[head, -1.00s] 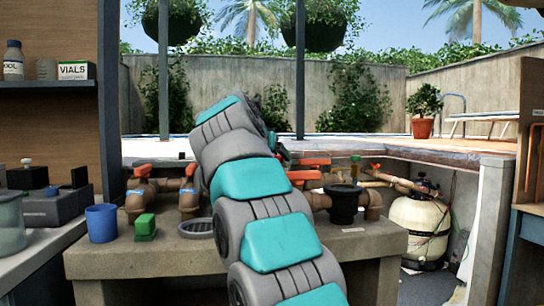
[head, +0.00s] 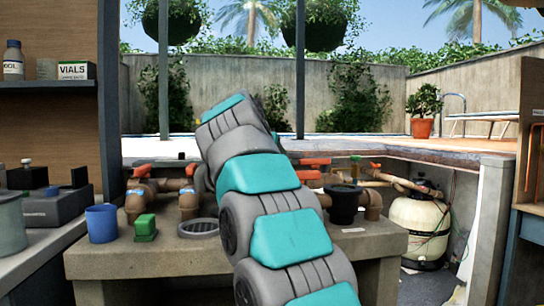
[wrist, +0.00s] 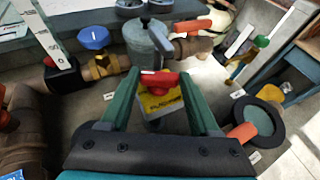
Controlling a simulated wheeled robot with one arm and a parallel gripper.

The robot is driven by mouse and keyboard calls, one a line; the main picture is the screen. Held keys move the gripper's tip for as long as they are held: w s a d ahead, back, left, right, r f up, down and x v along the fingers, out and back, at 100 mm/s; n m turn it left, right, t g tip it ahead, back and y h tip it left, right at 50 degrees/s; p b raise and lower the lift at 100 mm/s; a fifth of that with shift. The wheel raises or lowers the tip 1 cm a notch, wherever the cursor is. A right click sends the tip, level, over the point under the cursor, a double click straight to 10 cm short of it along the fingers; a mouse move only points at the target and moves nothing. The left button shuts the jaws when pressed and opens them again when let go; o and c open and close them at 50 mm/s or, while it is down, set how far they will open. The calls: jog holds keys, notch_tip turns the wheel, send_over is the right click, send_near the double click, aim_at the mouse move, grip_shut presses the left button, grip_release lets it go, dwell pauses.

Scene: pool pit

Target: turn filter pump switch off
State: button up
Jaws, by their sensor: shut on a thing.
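The filter pump switch shows in the wrist view as a red knob (wrist: 160,79) on a box with a yellow label plate (wrist: 160,102). The label's print is hard to read. The knob's bar lies roughly crosswise in the picture. My gripper (wrist: 159,76) has its two green fingers on either side of the knob, with the tips at the bar's ends, and is shut on it. In the head view, my arm covers the gripper and the switch.
Pipes with orange-handled valves (head: 316,161) and a black strainer pot (head: 343,203) crowd the bench. A blue cup (head: 101,222), a green block (head: 145,227) and a grey ring (head: 198,228) stand at its front. A blue-knobbed valve (wrist: 94,38) lies beyond the left finger.

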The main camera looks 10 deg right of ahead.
jog(key=shift+s+n+y, duration=0.1)
jog(key=shift+n+y, duration=0.2)
jog(key=n+y+p, duration=0.1)
jog(key=n+t+y+p, duration=0.1)
jog(key=y+p, duration=0.1)
jog(key=shift+d+r+n, duration=0.15)
jog(key=shift+d+n, duration=0.05)
jog(key=shift+n, duration=0.2)
jog(key=shift+d+n+t+y+p, duration=0.1)
jog(key=shift+n+t+y+p, duration=0.25)
jog(key=shift+n+y, duration=0.55)
jog(key=shift+d+y, duration=0.15)
jog(key=shift+y, duration=0.25)
jog(key=o, duration=1.4)
jog(key=shift+c, duration=0.2)
jog(key=shift+s, duration=0.1)
jog(key=shift+b+v, duration=0.5)
jog(key=shift+v, duration=3.3)
